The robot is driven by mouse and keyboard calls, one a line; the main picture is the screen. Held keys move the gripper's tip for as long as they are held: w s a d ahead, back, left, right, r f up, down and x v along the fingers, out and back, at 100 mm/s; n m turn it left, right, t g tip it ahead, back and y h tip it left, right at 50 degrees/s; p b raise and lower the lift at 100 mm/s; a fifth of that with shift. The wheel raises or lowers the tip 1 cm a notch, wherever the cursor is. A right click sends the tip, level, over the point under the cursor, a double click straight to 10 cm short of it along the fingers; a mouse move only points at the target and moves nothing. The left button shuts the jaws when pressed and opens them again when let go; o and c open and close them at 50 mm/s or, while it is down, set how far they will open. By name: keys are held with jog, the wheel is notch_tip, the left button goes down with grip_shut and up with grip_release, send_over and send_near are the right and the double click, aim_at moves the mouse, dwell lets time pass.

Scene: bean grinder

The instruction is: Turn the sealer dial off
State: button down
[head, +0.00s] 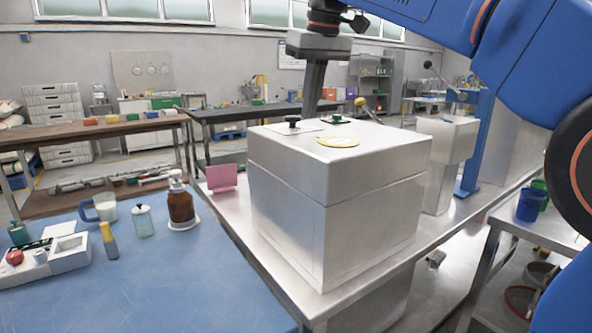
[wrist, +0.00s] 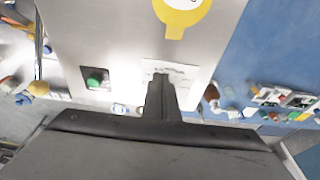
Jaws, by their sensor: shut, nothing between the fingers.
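The sealer is a large pale metal box (head: 330,215) on the bench. A black dial (head: 293,122) stands on a light plate on its top, at the far left. My gripper (head: 308,116) points down over the top, shut and empty, with its tip just right of the dial in the head view. In the wrist view my gripper (wrist: 162,77) covers part of the light plate (wrist: 188,76), and the dial is hidden there. I cannot tell whether the tip touches the dial. The dial's setting is too small to read.
A green button (head: 337,117) on a dark plate is right of my gripper; it also shows in the wrist view (wrist: 95,78). A yellow disc (head: 338,141) lies nearer. A blue mat (head: 180,280) at left holds a brown bottle (head: 180,203) and a mug (head: 104,207).

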jog(key=shift+r, duration=2.5)
jog(key=shift+s+a+f, duration=0.2)
jog(key=shift+a+f, duration=0.25)
jog(key=shift+f, duration=0.55)
jog(key=shift+s+a+f, duration=0.2)
jog(key=shift+a+f, duration=0.3)
jog(key=shift+f, duration=0.5)
jog(key=shift+s+a+f, duration=0.2)
jog(key=shift+a+f, duration=0.25)
jog(key=shift+f, duration=0.55)
jog(key=shift+w+d, duration=0.35)
jog(key=shift+d, duration=0.3)
jog(key=shift+w+d, duration=0.45)
jog(key=shift+w, duration=0.05)
jog(key=shift+s+d, duration=0.1)
jog(key=shift+d, duration=0.05)
jog(key=shift+s+d+r, duration=0.15)
jog(key=shift+d, duration=0.05)
jog(key=shift+r, duration=2.85)
